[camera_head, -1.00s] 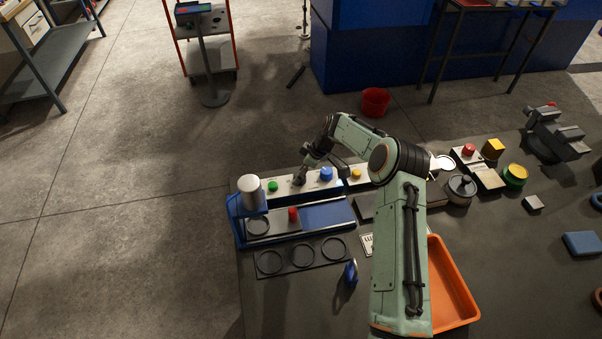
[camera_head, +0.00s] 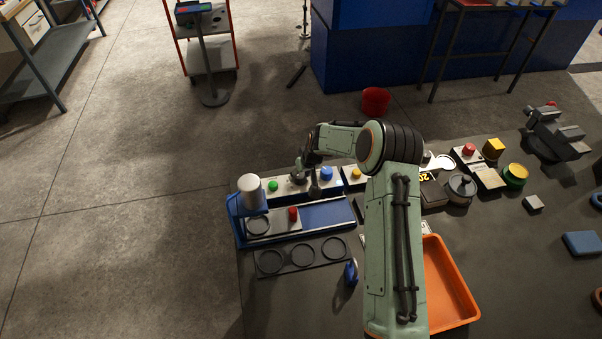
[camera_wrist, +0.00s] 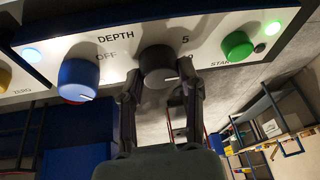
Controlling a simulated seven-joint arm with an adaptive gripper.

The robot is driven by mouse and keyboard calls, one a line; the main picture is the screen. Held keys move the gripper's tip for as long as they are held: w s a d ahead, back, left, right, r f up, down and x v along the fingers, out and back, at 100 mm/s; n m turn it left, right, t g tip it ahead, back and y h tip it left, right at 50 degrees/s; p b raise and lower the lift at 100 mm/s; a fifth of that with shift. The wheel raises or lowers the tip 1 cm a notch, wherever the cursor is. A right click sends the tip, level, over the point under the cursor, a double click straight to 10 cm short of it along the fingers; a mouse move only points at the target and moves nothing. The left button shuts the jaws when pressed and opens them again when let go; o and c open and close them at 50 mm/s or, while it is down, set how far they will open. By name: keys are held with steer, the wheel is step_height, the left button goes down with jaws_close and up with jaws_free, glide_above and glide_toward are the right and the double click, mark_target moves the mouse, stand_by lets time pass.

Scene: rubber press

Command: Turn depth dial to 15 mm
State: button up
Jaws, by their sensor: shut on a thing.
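The dark grey depth dial (camera_wrist: 156,60) sits on the white panel in the wrist view, beside the word DEPTH. OFF stands at its left, 5 at its upper right, and another number is partly hidden by a finger. A light pointer mark shows at the knob's right side, pointing toward that hidden number. I see no 15 mark. My gripper (camera_wrist: 160,82) is shut on the dial, one finger on each side. In the head view my gripper (camera_head: 301,176) is at the panel between the green and blue controls.
A blue knob (camera_wrist: 78,78) and a green button (camera_wrist: 237,46) flank the dial closely. The press head (camera_head: 249,188) stands at the panel's left. An orange tray (camera_head: 462,312) lies right of my arm.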

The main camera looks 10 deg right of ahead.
steer(key=m, duration=0.2)
steer(key=m+h, duration=0.1)
steer(key=m, duration=0.1)
steer(key=shift+a+h, duration=0.1)
steer(key=shift+h, duration=0.2)
steer(key=shift+m+h, duration=0.6)
steer(key=shift+m, duration=1.1)
steer(key=o, duration=1.2)
steer(key=shift+c, duration=0.2)
steer(key=shift+r, duration=0.1)
steer(key=v, duration=1.1)
steer(key=shift+s+r, duration=0.2)
steer(key=shift+r, duration=0.15)
steer(key=shift+a, duration=0.1)
